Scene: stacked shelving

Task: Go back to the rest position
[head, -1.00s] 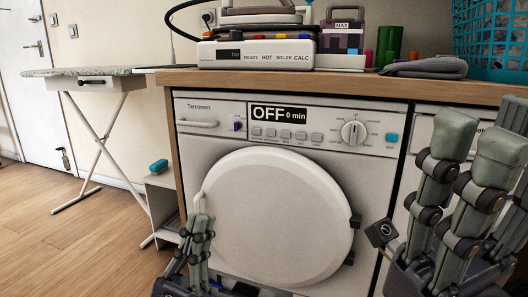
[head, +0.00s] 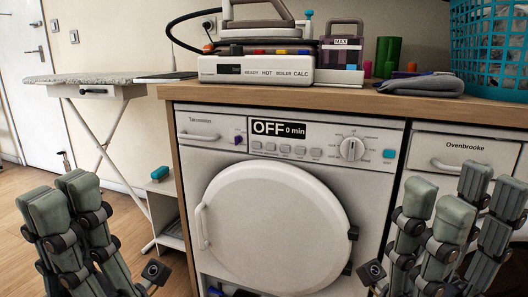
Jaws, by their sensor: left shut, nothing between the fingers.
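My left gripper (head: 62,196) is at the lower left in the head view. Its grey-green fingers point up and lie close together, with nothing held. My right gripper (head: 455,198) is at the lower right, fingers up and spread apart, with nothing seen between them. Both are in front of the dryer (head: 272,225), one on each side of its round white door, and seem apart from it. The door looks closed. The dryer's display (head: 279,129) reads OFF 0 min. The lower parts of both grippers are cut off by the frame.
A wooden counter (head: 340,98) runs above the dryer. It holds a steam iron station (head: 257,69), a folded grey cloth (head: 425,84) and a blue basket (head: 488,45). An ironing board (head: 110,78) stands at the left. A second appliance (head: 465,146) is behind my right gripper.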

